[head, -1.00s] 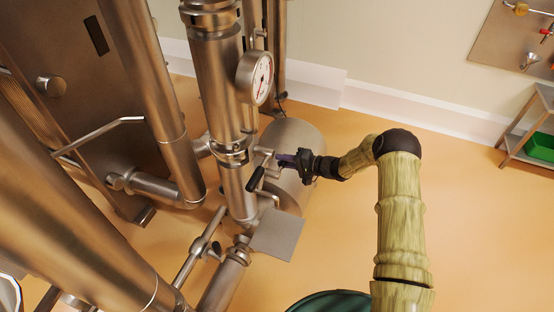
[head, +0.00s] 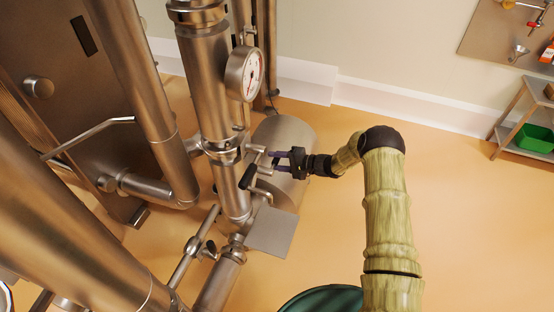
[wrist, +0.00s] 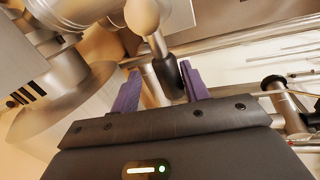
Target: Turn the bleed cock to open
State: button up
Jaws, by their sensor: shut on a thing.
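A small lever with a black grip (wrist: 172,78) and a silver ball joint (wrist: 142,14) shows in the wrist view; I take it for the bleed cock. The grip lies between my gripper's purple fingers (wrist: 160,72), nearer the right finger. In the head view my gripper (head: 272,161) reaches in from the right beside the vertical steel pipe (head: 205,75), below the round gauge. The fingers stand apart, shut on the lever; their exact contact is hard to see.
A pressure gauge (head: 246,73) hangs on the pipe above my gripper. A steel drum (head: 290,134) sits behind it, and a flat plate (head: 270,232) lies below. Thick pipes crowd the left. Open orange floor (head: 470,230) lies to the right, with a shelf and green bin (head: 535,138).

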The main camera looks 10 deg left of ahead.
jog(key=shift+w+r, duration=0.1)
dwell(0.5)
jog(key=shift+d+r, duration=0.15)
jog(key=shift+d, duration=0.2)
jog(key=p+v, duration=0.1)
jog(key=v, duration=1.5)
jog(key=shift+d+p, duration=0.3)
jog(key=shift+p, duration=0.1)
